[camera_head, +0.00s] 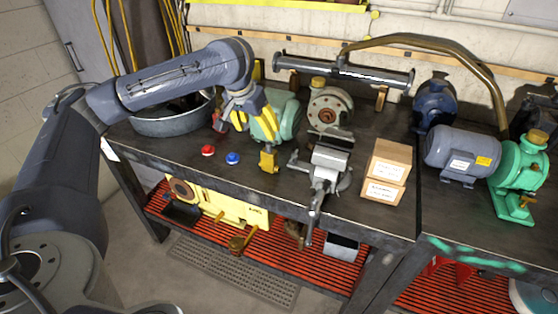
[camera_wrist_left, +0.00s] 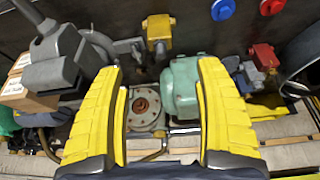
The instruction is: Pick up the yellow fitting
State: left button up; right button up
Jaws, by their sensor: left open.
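The yellow fitting (camera_head: 268,161) stands on the dark workbench, left of the grey vise. In the left wrist view the yellow fitting (camera_wrist_left: 158,30) shows near the top, beyond the gap between the fingers. My left gripper (camera_head: 256,132) is above the bench, just behind and slightly left of the fitting in the head view. Its yellow fingers are spread wide with nothing between them, as the left wrist view (camera_wrist_left: 162,70) also shows. They look apart from the fitting. My right gripper is not in view.
The vise (camera_head: 328,165) and stacked boxes (camera_head: 388,172) stand right of the fitting. A green motor (camera_head: 277,116) and round flanged pump (camera_head: 328,110) are behind. Red (camera_head: 208,150) and blue (camera_head: 233,158) knobs lie left, near a metal basin (camera_head: 172,122). The bench front-left is fairly clear.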

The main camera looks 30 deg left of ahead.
aim_at(268, 152)
pick_arm(q)
jog(key=x, duration=1.6)
jog(key=shift+s+f, duration=0.1)
jog(key=shift+f, duration=0.15)
jog(key=c, duration=1.4)
